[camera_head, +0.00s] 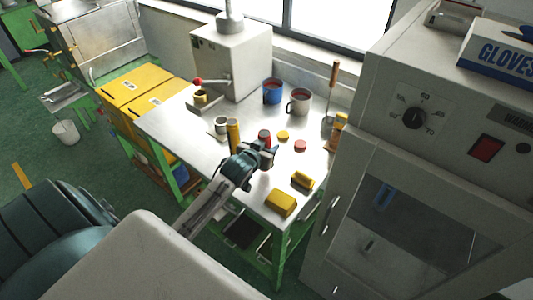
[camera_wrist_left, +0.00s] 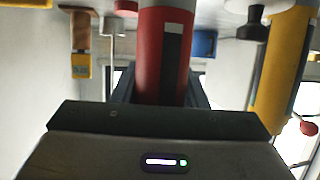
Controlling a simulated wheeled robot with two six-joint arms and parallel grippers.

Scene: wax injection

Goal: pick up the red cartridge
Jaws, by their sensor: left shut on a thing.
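The red cartridge (camera_head: 264,134) stands on the metal table, with its lower part hidden behind my left gripper (camera_head: 264,153). In the left wrist view the red cartridge (camera_wrist_left: 165,55) fills the middle, with a dark and pale stripe on its side. The dark fingers of my left gripper (camera_wrist_left: 163,92) are on both sides of it, shut on it. I cannot tell whether it is clear of the table. A yellow cartridge (camera_head: 233,134) stands just left of it and shows at the right of the left wrist view (camera_wrist_left: 284,75). My right gripper is not in view.
A blue mug (camera_head: 272,91) and a grey mug (camera_head: 298,101) stand behind. A yellow disc (camera_head: 283,135) and red disc (camera_head: 300,146) lie to the right. Yellow blocks (camera_head: 281,202) are near the front edge. A white machine (camera_head: 232,60) stands at the back, a grey oven (camera_head: 430,180) at right.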

